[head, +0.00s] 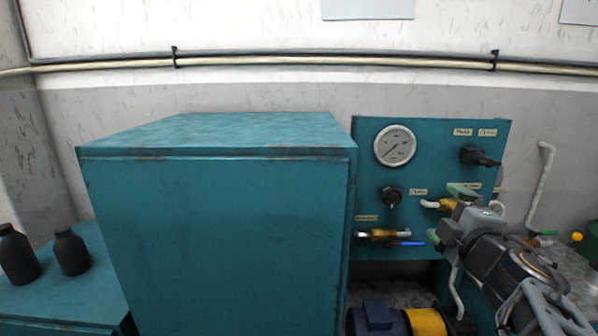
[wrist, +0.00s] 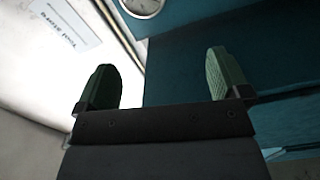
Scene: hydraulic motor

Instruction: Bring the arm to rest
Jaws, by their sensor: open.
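My gripper (head: 449,213) is at the right in the head view, in front of the teal valve panel (head: 440,140). Its two green fingers are spread apart with nothing between them. In the wrist view my gripper (wrist: 165,80) also shows open and empty, with the teal panel and a white wall behind it. My arm reaches in from the lower right. It hides part of the panel's lower right side and some piping. Whether a finger touches the panel's fittings cannot be told.
The panel carries a gauge (head: 395,146), a black knob (head: 391,197), a black handle (head: 480,157) and a blue-levered valve (head: 384,235). A large teal cabinet (head: 225,230) stands to the left. A blue and yellow motor (head: 385,320) sits below. Dark bottles (head: 71,252) stand far left.

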